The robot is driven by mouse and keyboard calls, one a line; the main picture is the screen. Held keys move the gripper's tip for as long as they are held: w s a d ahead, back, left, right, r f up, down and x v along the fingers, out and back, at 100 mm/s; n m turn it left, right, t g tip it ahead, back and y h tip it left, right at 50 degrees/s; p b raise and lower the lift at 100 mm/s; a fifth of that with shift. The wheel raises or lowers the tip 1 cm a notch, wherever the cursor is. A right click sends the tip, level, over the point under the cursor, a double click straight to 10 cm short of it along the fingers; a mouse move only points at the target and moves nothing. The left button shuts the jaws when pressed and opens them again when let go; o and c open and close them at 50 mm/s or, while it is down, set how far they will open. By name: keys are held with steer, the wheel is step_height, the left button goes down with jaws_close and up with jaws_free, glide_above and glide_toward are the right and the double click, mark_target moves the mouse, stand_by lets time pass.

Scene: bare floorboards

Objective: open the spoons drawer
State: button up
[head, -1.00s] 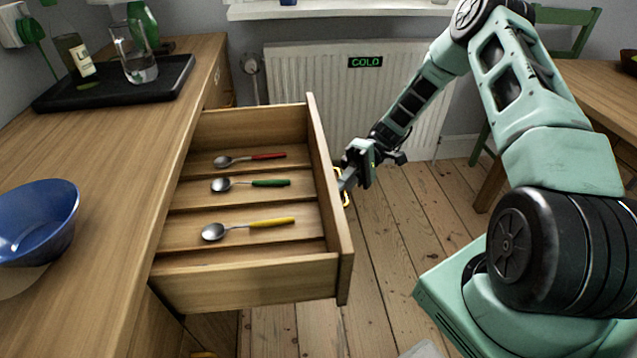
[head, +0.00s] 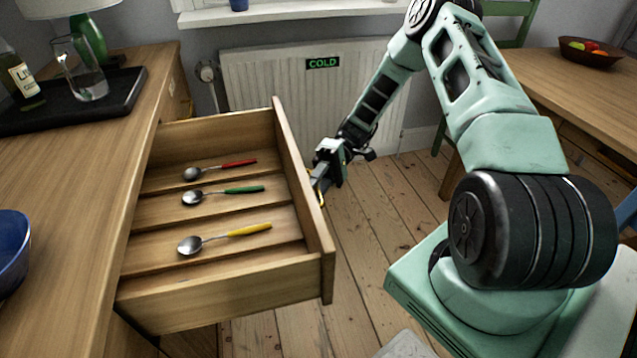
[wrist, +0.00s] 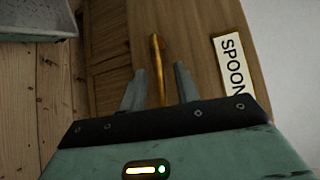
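The spoons drawer (head: 220,305) stands pulled well out from the wooden counter. Its inside shows a spoon with a red handle (head: 238,163), one with a green handle (head: 243,189) and one with a yellow handle (head: 249,230), each in its own compartment. In the wrist view the drawer front (wrist: 205,65) carries a label (wrist: 231,62) reading "SPOON", its end hidden by my gripper. My gripper (wrist: 157,80) is open, its fingers on either side of the brass handle (wrist: 156,55), with gaps visible. In the head view my gripper (head: 318,182) is at the drawer's outer face.
A black tray (head: 120,100) with a bottle and a glass jug is on the counter (head: 60,190); a blue bowl (head: 12,250) is at the left edge. A radiator (head: 270,85) marked "COLD" is behind. Bare floorboards (head: 375,230) lie right of the drawer.

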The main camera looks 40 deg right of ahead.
steer(key=v, duration=1.7)
steer(key=shift+d, duration=0.15)
steer(key=shift+w, duration=0.1)
